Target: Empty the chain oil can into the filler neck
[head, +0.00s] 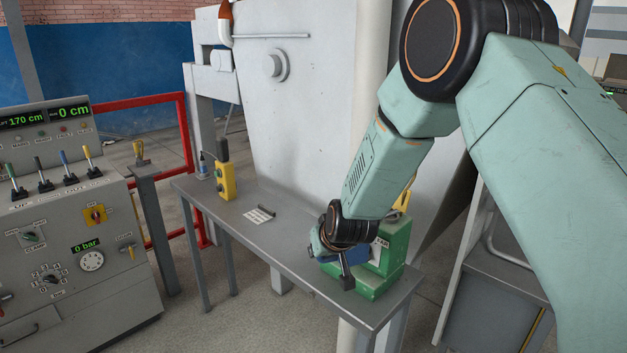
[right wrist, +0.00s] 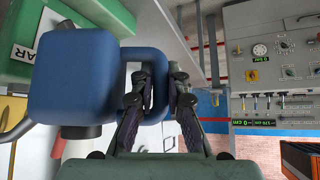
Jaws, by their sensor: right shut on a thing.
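The blue oil can (right wrist: 75,75) is large in the right wrist view, with its loop handle at the fingers. My right gripper (right wrist: 160,85) is shut on the can's handle. In the head view my right gripper (head: 343,262) is low over the right end of the grey table, beside a green box, and mostly hides the can. I cannot make out the filler neck. My left gripper is not in view.
The green box (head: 378,284) stands on the grey table (head: 300,240). A yellow handset (head: 225,182), a small bottle (head: 203,165) and a paper card (head: 259,214) are further left. A control console (head: 70,240) stands at left, a red rail (head: 187,150) behind it.

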